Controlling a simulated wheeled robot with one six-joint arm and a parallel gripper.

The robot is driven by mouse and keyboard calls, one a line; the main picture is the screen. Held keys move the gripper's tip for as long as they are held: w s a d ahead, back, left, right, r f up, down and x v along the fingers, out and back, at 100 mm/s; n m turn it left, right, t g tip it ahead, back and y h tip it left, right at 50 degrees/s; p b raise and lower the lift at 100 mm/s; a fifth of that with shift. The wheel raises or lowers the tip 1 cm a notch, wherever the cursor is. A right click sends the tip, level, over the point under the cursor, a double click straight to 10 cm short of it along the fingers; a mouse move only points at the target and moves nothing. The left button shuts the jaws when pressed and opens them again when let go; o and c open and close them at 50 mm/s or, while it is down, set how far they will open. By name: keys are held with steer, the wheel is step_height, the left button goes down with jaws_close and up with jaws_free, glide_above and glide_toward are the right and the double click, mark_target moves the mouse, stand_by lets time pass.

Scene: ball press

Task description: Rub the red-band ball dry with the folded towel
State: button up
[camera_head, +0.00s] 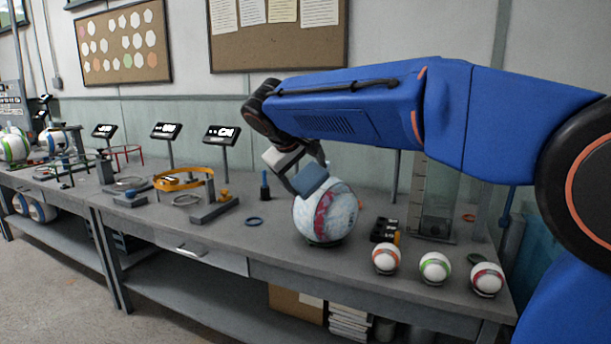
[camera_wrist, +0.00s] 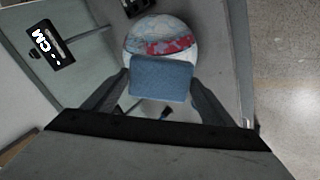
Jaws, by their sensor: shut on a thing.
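The red-band ball (camera_head: 337,213) is large and white with bluish patches and a red band. It sits on the bench towards its front edge, and in the wrist view (camera_wrist: 160,45) it lies just beyond the jaws. My gripper (camera_head: 307,178) is shut on the folded blue towel (camera_head: 311,179), which also shows between the fingers in the wrist view (camera_wrist: 161,78). The towel is at the ball's upper left side in the head view and covers part of it. I cannot tell whether towel and ball touch. Whatever holds the ball underneath is mostly hidden.
Small balls with an orange band (camera_head: 386,258), a green band (camera_head: 435,268) and a red band (camera_head: 487,279) stand at the front right. A clear upright gauge (camera_head: 436,205) stands behind them.

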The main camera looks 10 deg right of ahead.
steer(key=shift+x, duration=2.75)
steer(key=shift+w+d+f, duration=0.25)
steer(key=shift+w+f, duration=0.05)
steer(key=shift+f, duration=0.15)
steer(key=shift+s+d, duration=0.1)
steer(key=shift+d, duration=0.05)
steer(key=shift+s+d, duration=0.35)
steer(key=shift+d, duration=0.15)
steer(key=shift+w+a, duration=0.45)
steer(key=shift+a, duration=0.15)
steer(key=shift+w+a, duration=0.4)
steer(key=shift+a, duration=0.25)
steer(key=shift+d, duration=0.1)
steer(key=shift+s+d, duration=0.85)
steer(key=shift+d, duration=0.25)
steer(key=shift+a, duration=0.1)
